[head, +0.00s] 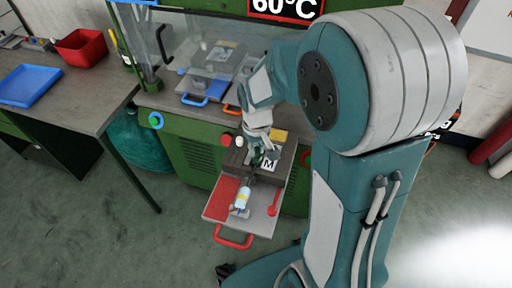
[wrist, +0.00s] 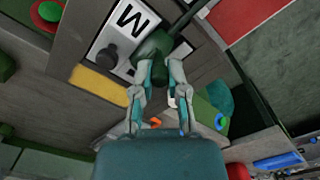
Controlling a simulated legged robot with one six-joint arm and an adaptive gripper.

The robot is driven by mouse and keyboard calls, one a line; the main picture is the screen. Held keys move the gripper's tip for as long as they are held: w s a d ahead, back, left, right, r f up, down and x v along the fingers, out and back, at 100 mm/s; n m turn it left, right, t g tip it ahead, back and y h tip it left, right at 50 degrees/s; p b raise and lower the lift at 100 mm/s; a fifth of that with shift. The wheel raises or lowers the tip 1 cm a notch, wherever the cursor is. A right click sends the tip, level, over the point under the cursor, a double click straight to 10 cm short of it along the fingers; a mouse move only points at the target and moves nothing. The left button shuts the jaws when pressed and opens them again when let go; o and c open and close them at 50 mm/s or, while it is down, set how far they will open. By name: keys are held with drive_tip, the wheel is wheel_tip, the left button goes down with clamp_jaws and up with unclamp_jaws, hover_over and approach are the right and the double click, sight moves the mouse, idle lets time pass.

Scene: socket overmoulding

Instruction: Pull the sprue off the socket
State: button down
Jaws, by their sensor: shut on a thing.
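My gripper (head: 262,153) is low over a grey block (head: 285,157) at the inner end of the pulled-out tray. In the wrist view my gripper (wrist: 160,66) has its two fingertips closed against a dark green piece (wrist: 154,46). This piece tapers into a thin stem at the upper right. I take it to be the socket with its sprue, but I cannot tell where one ends and the other begins. The piece lies beside the white M label (wrist: 122,28) and a dark round knob (wrist: 108,55). In the head view my gripper mostly hides it.
The tray (head: 222,201), red on its left, has a red handle (head: 233,240). A light blue and white bottle (head: 242,197) and a red tool (head: 275,204) lie on it. A workbench at left holds a blue tray (head: 30,86) and a red bin (head: 82,48). The floor in front is free.

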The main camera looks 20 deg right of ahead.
sight(256, 148)
drive_tip(key=shift+r, duration=0.1)
idle(0.3)
drive_tip(key=shift+r, duration=2.95)
